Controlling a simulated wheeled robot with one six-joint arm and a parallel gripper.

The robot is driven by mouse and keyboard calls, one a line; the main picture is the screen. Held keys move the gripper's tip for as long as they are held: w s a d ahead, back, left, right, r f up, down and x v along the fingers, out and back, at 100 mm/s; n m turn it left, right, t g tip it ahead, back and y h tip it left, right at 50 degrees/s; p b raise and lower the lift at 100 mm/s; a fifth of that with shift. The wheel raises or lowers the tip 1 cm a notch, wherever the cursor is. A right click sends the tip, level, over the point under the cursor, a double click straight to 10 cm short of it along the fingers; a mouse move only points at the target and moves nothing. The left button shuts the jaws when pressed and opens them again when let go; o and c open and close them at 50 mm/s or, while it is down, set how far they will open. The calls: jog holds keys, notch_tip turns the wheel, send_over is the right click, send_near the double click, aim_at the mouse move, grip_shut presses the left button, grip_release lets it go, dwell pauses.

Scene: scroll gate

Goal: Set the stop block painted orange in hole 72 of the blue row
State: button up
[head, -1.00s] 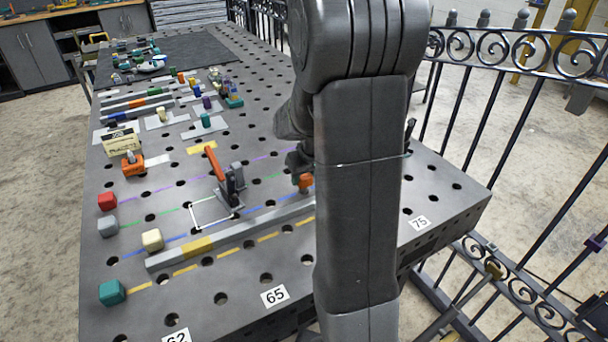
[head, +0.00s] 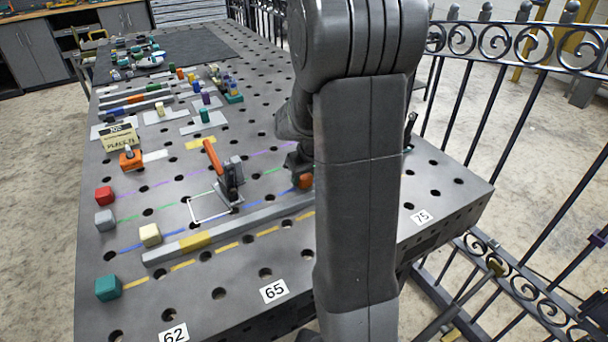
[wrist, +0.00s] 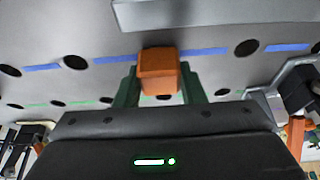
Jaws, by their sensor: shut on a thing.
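The orange stop block (wrist: 158,72) is held between the green fingers of my gripper (wrist: 160,88). In the wrist view it covers the gap between two blue dashes of the blue row (wrist: 120,55), where a hole would fall in the row's spacing. I cannot tell whether its lower end is in a hole or above it. In the head view the orange block (head: 305,181) shows just left of my arm, near the blue row (head: 180,238), with my gripper (head: 303,172) over it. My arm hides part of the row.
A grey bar with a yellow patch (head: 195,241) lies just in front of the blue row. An orange-handled clamp (head: 226,178) stands left of my gripper. Red, grey, cream and teal blocks (head: 108,287) mark the rows' left ends. A railing (head: 475,110) stands at right.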

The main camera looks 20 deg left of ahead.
jog(key=shift+f, duration=0.2)
jog(key=o, duration=1.2)
jog(key=shift+o, duration=0.2)
jog(key=v, duration=1.4)
jog(key=shift+f, duration=0.15)
jog(key=x, duration=1.3)
jog(key=shift+w+a+f, duration=0.1)
jog(key=shift+a+f, duration=0.05)
jog(key=shift+f, duration=0.2)
jog(key=shift+r, duration=0.2)
